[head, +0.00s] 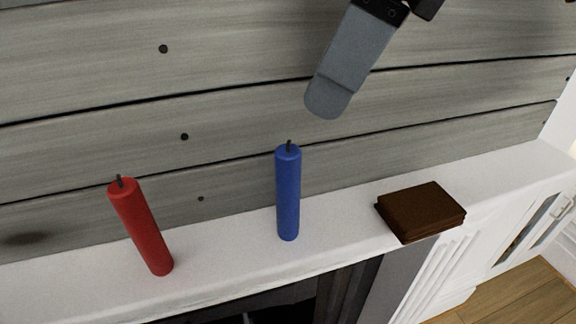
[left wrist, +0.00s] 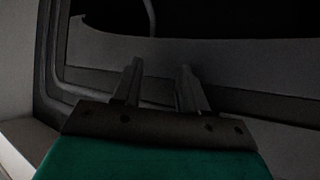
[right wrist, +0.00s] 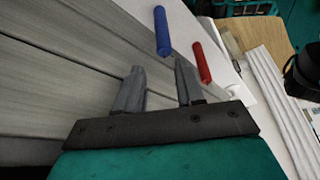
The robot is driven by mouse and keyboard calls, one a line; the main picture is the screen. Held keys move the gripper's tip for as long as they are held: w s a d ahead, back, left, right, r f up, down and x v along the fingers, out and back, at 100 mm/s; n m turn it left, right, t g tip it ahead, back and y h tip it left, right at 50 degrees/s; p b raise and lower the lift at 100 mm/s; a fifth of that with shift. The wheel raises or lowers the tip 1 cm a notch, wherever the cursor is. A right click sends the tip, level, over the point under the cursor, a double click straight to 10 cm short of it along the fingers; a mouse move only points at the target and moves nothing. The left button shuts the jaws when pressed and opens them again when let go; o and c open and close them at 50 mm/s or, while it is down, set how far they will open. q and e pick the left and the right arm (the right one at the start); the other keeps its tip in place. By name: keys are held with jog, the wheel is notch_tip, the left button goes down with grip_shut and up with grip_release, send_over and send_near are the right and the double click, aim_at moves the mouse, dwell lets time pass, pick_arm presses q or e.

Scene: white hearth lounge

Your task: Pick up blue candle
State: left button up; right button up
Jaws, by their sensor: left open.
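The blue candle (head: 288,195) stands upright on the white mantel shelf (head: 225,243) in the head view, with a dark wick on top. It also shows in the right wrist view (right wrist: 162,31), beyond the fingertips. My right gripper (head: 327,103) is above and slightly right of the candle in the head view, apart from it. In the right wrist view its fingers (right wrist: 158,68) are spread with nothing between them. My left gripper (left wrist: 160,66) is open and empty in the dark left wrist view; no candle shows there.
A red candle (head: 142,228) stands to the left on the shelf, also seen in the right wrist view (right wrist: 202,62). A brown book-like block (head: 420,210) lies to the right. A grey plank wall (head: 100,75) rises behind. The shelf between candles is clear.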

aim_at(282, 184)
jog(key=x, duration=0.3)
jog(key=b+x, duration=0.1)
jog(key=x, duration=0.2)
jog(key=shift+s+a+f, duration=0.2)
jog(key=shift+f, duration=0.15)
jog(key=x, duration=0.4)
jog(key=shift+s+f, duration=0.1)
jog(key=shift+f, duration=0.35)
jog(key=shift+a+f+b, duration=0.15)
jog(key=shift+f+b, duration=0.15)
pick_arm(q)
jog(key=shift+s+f, duration=0.3)
jog(key=shift+f, duration=0.65)
pick_arm(e)
jog(key=shift+f, duration=0.15)
jog(key=shift+c, duration=0.4)
jog(key=c, duration=0.5)
pick_arm(q)
jog(key=shift+s+f, duration=0.1)
jog(key=shift+s, duration=0.1)
pick_arm(e)
grip_shut()
